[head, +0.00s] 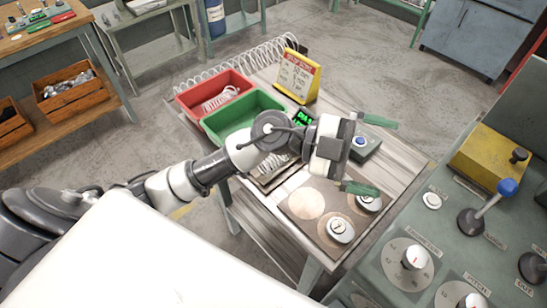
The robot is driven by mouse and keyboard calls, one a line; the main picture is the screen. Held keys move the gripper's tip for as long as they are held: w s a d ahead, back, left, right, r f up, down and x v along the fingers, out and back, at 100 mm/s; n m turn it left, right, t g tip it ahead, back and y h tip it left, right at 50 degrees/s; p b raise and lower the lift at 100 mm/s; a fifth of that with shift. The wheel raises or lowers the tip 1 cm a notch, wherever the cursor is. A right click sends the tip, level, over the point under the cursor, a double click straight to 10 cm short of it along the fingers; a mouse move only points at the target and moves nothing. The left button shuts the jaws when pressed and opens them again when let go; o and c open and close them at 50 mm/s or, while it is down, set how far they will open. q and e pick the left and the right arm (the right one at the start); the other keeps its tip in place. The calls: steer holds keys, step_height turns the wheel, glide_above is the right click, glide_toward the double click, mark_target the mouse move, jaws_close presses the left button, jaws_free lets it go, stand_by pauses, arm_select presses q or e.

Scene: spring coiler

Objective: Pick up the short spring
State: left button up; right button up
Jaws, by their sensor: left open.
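My left gripper (386,157) is open above the small work table, its two green-tipped fingers spread wide with nothing between them. A coiled spring (272,165) lies on the table beneath my left forearm and wrist, which partly hide it. More white coils (221,98) lie in the red bin (188,101). A long spring (235,61) stretches along the back edge of the table. I cannot tell for certain which is the short spring. My right gripper is not in view.
A green bin (228,124) is empty where visible. A yellow sign (297,76) stands behind it. Round gauges (341,230) sit on a board at the front, beside a small box with a blue button (361,141). A control panel with knobs (414,257) and levers is at right.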

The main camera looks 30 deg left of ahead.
arm_select(q)
step_height(320, 180, down, 5)
steer(key=a+m+g+y, duration=0.1)
steer(key=a+g+y, duration=0.1)
steer(key=y, duration=0.4)
steer(key=n+y, duration=0.5)
steer(key=y, duration=0.8)
glide_toward(273, 159)
steer(key=shift+w+d+f, duration=0.2)
steer(key=shift+w+d, duration=0.05)
steer(key=shift+w, duration=0.4)
step_height(273, 159, down, 5)
steer(key=shift+a+r+p, duration=0.1)
steer(key=shift+r+p, duration=0.1)
steer(key=shift+p, duration=0.25)
steer(key=f, duration=0.1)
steer(key=f+p, duration=0.1)
steer(key=f, duration=0.1)
steer(key=f+p, duration=0.1)
steer(key=shift+s+a+f, duration=0.1)
steer(key=shift+a+f, duration=0.25)
steer(key=shift+a, duration=0.05)
steer(key=shift+f, duration=0.65)
steer(key=c, duration=0.8)
steer(key=shift+r, duration=0.1)
